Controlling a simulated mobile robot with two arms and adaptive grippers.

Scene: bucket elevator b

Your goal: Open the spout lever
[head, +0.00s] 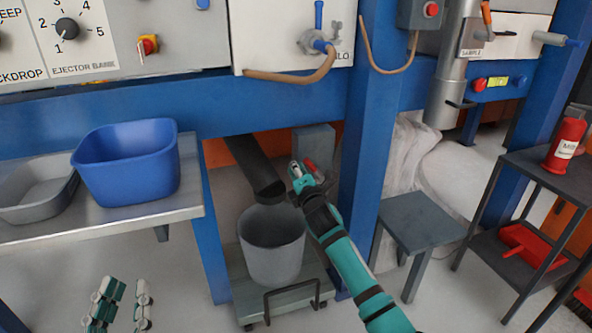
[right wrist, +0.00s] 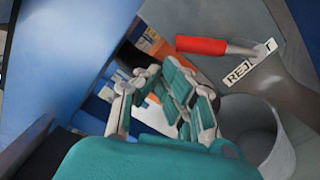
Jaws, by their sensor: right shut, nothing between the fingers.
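The spout lever, with a red grip (right wrist: 202,45) and a metal shank, lies across the upper right of the right wrist view, beside a "REJECT" label (right wrist: 250,66). In the head view its red grip (head: 311,166) shows just beyond my right gripper (head: 297,173). The dark spout (head: 255,168) slants down above a grey bucket (head: 272,262). My right gripper is shut and empty, close to the lever; in the right wrist view its fingers (right wrist: 162,78) lie below and left of the grip, not around it. My left gripper (head: 122,302) is open and empty at the lower left.
The grey bucket stands on a low cart (head: 238,290) with a dark handle. A blue post (head: 364,150) rises right of the spout. A shelf (head: 110,222) with a blue tub (head: 125,165) is at left; a grey stool (head: 420,222) is at right.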

